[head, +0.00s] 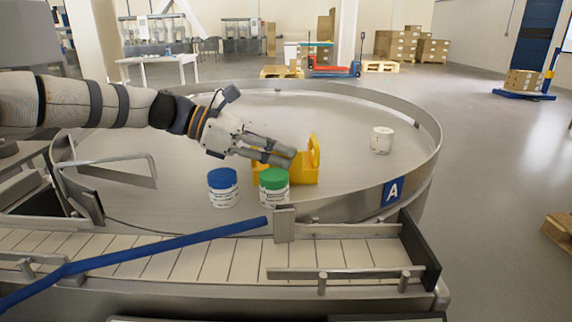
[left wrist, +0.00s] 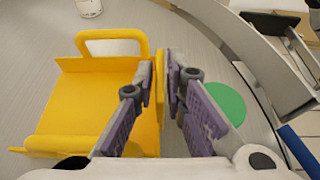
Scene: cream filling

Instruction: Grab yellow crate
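My right gripper is not in view.
A blue-lidded jar (head: 223,188) and a green-lidded jar (head: 273,187) stand close in front of the crate. A white jar (head: 381,140) stands apart at the right. A raised rim rings the table; a slatted conveyor (head: 170,258) and blue bar (head: 150,253) lie in front.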

